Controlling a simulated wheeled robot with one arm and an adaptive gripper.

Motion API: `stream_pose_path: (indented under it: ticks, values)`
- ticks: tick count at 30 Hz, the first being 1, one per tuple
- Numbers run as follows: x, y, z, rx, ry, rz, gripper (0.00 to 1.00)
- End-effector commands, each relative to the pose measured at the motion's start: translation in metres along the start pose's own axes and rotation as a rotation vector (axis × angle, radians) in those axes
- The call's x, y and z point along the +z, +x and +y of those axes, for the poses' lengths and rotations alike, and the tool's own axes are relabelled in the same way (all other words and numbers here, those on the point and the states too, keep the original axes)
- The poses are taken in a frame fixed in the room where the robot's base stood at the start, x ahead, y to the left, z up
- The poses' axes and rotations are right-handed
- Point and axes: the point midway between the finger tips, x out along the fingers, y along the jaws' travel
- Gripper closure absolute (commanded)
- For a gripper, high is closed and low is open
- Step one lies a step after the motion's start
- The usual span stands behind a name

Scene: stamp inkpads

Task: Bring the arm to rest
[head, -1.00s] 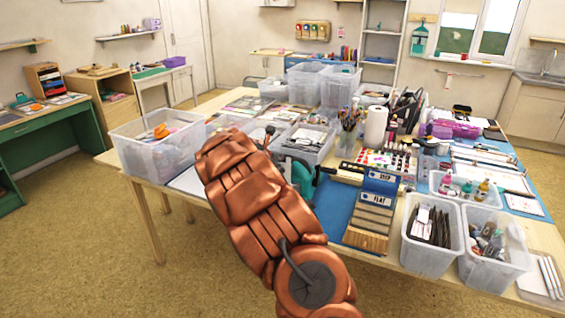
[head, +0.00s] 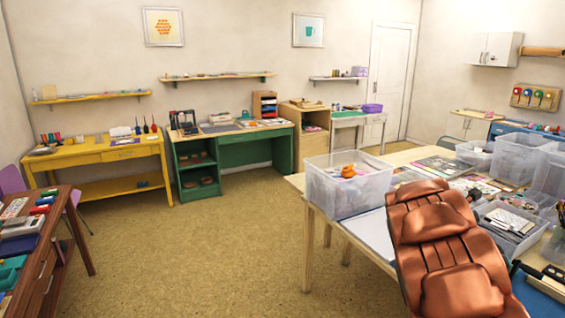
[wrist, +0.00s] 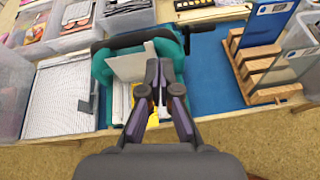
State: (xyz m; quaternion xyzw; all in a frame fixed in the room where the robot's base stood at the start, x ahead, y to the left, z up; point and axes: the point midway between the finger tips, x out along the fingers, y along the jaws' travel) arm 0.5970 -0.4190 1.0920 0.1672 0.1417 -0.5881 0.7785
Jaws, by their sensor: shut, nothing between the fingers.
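My arm (head: 447,250), with copper-coloured padded covers, reaches over the near left part of the crowded table (head: 310,200) in the head view. My gripper's end is hidden there behind the arm. In the wrist view my gripper (wrist: 157,72) points down over the table with its dark fingers together and nothing between them. Below and around the fingertips is a teal holder (wrist: 103,65) with pale sheets or cards in it. I cannot tell whether the fingers touch it.
A clear bin (head: 345,190) stands at the table's left corner. A slotted wooden rack (wrist: 262,65) stands right of my gripper, on a blue mat (wrist: 208,65). A pale gridded board (wrist: 60,100) lies left. Open floor (head: 200,250) lies between the tables.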

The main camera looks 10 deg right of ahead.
Motion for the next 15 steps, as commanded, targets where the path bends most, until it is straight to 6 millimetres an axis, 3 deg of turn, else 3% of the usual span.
stream_pose_path:
  ticks: [4, 8, 15]
  values:
    - [0.007, -0.038, -0.032, -0.069, 0.223, 0.030, 1.00]
    - [0.001, -0.072, -0.063, -0.143, 0.438, 0.073, 1.00]
    - [-0.032, -0.139, -0.119, -0.298, 0.797, 0.174, 1.00]
